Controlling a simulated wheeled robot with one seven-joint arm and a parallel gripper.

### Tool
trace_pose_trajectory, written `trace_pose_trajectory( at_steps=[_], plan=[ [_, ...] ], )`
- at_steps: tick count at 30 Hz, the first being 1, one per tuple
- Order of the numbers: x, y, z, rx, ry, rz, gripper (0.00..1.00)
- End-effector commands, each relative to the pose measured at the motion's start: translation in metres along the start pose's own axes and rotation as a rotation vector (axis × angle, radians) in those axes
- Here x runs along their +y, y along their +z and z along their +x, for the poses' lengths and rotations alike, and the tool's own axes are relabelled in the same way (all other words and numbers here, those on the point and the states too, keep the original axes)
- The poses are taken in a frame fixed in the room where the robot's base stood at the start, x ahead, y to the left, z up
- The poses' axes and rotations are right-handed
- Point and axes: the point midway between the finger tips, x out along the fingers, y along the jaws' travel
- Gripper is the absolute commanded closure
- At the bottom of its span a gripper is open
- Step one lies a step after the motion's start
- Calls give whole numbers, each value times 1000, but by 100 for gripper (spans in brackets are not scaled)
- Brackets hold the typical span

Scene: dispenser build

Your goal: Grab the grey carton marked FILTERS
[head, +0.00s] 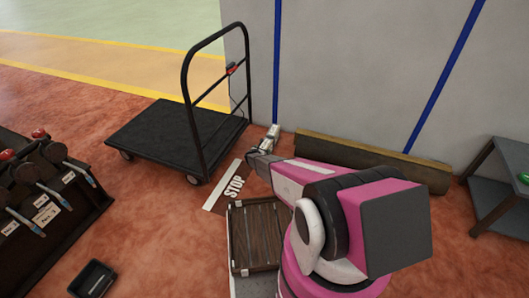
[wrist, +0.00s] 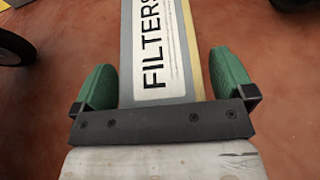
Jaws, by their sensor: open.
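The grey carton marked FILTERS (wrist: 183,45) shows in the wrist view, with a white label, black letters and a yellowish right edge. It runs from the top of the picture down between my green fingers. My gripper (wrist: 165,80) is open, with one finger on each side of the carton. There is a visible gap at the left finger; the right finger is close to the carton's edge. I cannot tell whether it touches. The carton's near end is hidden behind the gripper's dark crossbar. In the head view my arm reaches toward the trolley, and the carton is not clearly made out.
A black trolley (head: 165,137) stands just left of my gripper. A wooden beam (head: 360,160) lies along the wall. A brown slatted case (head: 255,235) is near my arm. A lever bench (head: 75,215), a black tray (head: 92,279) and a grey table (head: 498,180) stand around.

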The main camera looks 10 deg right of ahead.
Motion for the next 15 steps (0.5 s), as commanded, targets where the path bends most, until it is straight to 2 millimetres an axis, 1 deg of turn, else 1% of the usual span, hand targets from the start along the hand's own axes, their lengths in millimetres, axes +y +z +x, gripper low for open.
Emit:
trace_pose_trajectory(
  at_steps=[1,7,8,9,11,12,13,14,15],
  plan=[
    [0,0,3,0,0,0,0],
    [0,0,2,0,0,0,0],
    [0,0,2,0,0,0,10],
    [0,0,2,0,0,0,23],
    [0,0,2,0,0,0,42],
    [0,0,2,0,0,0,55],
    [0,0,2,0,0,0,65],
    [0,0,2,0,0,0,71],
    [0,1,2,-1,-1,0,71]
  ],
)
